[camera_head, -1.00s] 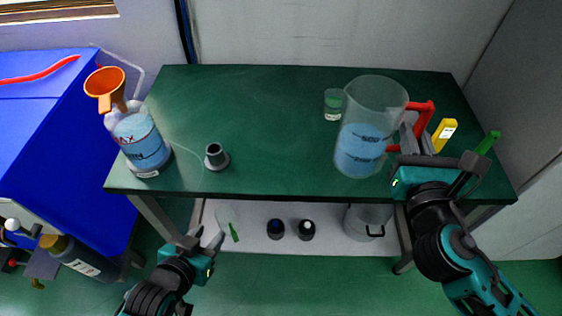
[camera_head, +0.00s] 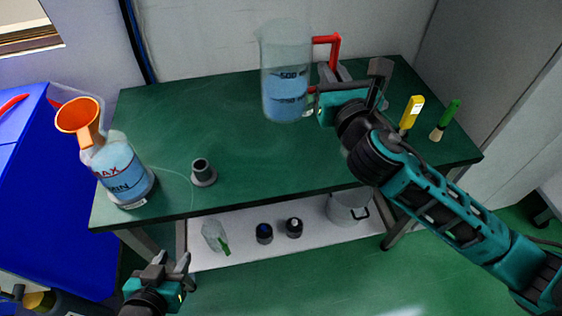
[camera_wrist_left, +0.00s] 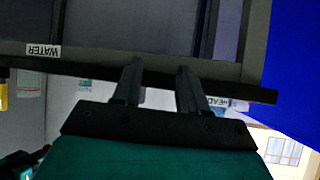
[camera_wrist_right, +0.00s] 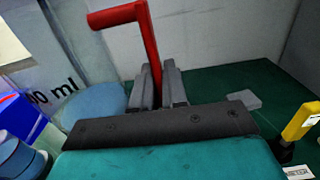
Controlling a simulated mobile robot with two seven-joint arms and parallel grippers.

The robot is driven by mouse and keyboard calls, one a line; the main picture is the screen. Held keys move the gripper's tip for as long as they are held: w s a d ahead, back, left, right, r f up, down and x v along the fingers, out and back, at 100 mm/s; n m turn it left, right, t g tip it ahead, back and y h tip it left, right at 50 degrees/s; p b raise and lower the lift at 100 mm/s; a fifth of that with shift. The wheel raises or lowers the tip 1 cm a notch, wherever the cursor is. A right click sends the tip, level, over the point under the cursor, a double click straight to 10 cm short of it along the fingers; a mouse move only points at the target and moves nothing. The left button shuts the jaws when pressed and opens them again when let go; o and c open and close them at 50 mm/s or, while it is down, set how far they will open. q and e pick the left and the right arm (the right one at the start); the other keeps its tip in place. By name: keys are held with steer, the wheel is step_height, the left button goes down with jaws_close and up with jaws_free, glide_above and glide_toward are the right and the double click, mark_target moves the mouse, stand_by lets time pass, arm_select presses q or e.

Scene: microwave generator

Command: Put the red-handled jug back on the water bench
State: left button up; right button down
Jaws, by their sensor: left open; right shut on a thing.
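The red-handled jug (camera_head: 286,75) is clear, partly filled with blue liquid, and looks upright over the back middle of the green-topped bench (camera_head: 240,130). My right gripper (camera_head: 328,88) is shut on its red handle (camera_head: 333,45). In the right wrist view the red handle (camera_wrist_right: 149,45) runs down between the fingers (camera_wrist_right: 160,85). I cannot tell for sure whether the jug's base touches the bench top. My left gripper (camera_head: 170,268) is open and empty, below the front edge. In the left wrist view its fingers (camera_wrist_left: 158,85) are apart near the bench edge, which bears a WATER label (camera_wrist_left: 43,51).
A bottle with an orange funnel (camera_head: 122,170) stands at the bench's left, with a small grey cylinder (camera_head: 203,173) beside it. Yellow-handled (camera_head: 411,112) and green-handled (camera_head: 447,118) items are at the right. The bench's middle is clear. A lower shelf (camera_head: 270,240) holds several items.

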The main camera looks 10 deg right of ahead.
steer(key=f+b, duration=0.3)
steer(key=f, duration=0.3)
steer(key=w+f+b, duration=0.1)
steer(key=f+b, duration=0.2)
steer(key=f, duration=0.3)
steer(key=f+b, duration=0.3)
steer(key=f, duration=0.3)
steer(key=shift+w+a+f, duration=0.15)
steer(key=shift+w+f, duration=0.1)
steer(key=shift+f, duration=0.25)
steer(key=c, duration=1.6)
jaws_free()
arm_select(q)
steer(key=shift+h, duration=0.5)
steer(key=d+f, duration=0.1)
steer(key=w+d+f, duration=0.1)
steer(key=f, duration=0.3)
steer(key=shift+w+d, duration=0.25)
steer(key=shift+d, duration=0.15)
arm_select(e)
steer(key=o, duration=0.4)
steer(key=shift+o, duration=0.2)
